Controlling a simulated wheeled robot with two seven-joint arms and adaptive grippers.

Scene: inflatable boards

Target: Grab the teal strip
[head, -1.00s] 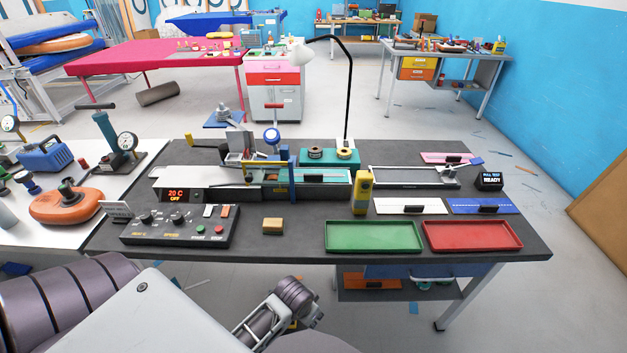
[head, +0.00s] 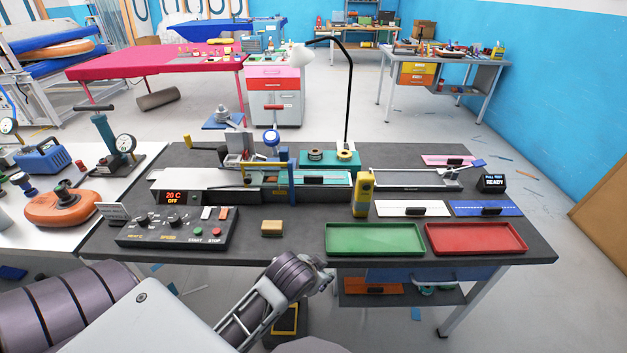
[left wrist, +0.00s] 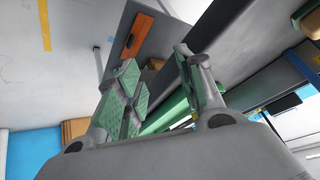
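The teal strip (head: 325,179) lies flat in the right part of the long grey machine on the dark workbench, with a dark piece on it. My left gripper (head: 324,276) is in front of the bench's front edge, low in the head view and well short of the strip. In the left wrist view, the left gripper's two green-padded fingers (left wrist: 157,62) are spread apart with nothing between them. I cannot make out the teal strip for sure in that view. My right gripper is not in view.
A green tray (head: 375,238) and a red tray (head: 475,238) sit at the bench's front right. A yellow device (head: 363,194) stands upright right of the strip. A control box (head: 178,228) and a tan block (head: 272,228) lie at the front left. A black lamp arm rises behind.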

